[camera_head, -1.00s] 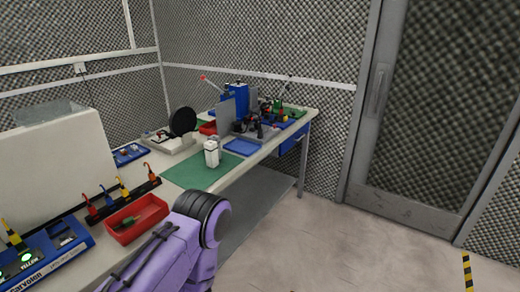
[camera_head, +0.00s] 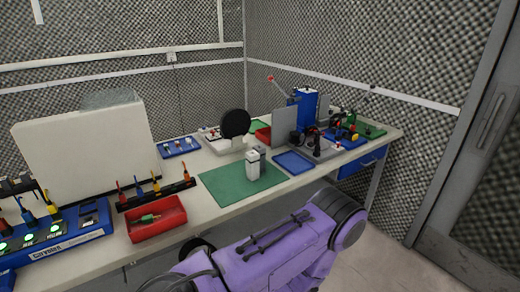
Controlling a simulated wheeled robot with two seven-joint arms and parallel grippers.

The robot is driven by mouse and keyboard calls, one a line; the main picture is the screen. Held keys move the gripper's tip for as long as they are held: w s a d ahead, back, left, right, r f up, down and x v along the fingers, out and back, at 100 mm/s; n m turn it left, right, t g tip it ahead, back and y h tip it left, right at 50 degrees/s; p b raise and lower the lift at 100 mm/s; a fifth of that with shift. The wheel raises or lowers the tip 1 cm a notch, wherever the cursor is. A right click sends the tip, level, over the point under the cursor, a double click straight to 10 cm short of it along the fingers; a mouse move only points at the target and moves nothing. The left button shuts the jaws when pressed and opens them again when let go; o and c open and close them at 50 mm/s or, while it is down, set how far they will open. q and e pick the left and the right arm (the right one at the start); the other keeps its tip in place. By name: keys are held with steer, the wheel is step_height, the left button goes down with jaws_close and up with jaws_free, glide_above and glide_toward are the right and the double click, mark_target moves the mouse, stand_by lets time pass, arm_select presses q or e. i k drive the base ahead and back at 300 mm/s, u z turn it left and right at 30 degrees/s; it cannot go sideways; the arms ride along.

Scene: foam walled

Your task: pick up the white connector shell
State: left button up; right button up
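A white upright block-like piece (camera_head: 252,165) stands on the green mat (camera_head: 222,185) on the workbench; it is the thing that best fits the white connector shell. A narrow grey-white part shows right behind it, and I cannot tell whether the two are joined. One of my purple arms crosses the bottom of the view in front of the bench, below and nearer than the mat. Neither gripper shows, so their fingers and anything in them are hidden. Nothing is touching the white piece.
The workbench (camera_head: 88,262) holds a red bin (camera_head: 157,232), a black rack of small tools (camera_head: 160,195), a blue tester with green lights (camera_head: 60,240) and a blue tray (camera_head: 293,162). A black disc (camera_head: 235,123) stands behind the mat. Clear floor lies at the right.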

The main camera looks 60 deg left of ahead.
mark_target(252, 157)
steer(key=u, duration=0.55)
steer(key=i, duration=0.65)
steer(key=u, duration=0.7)
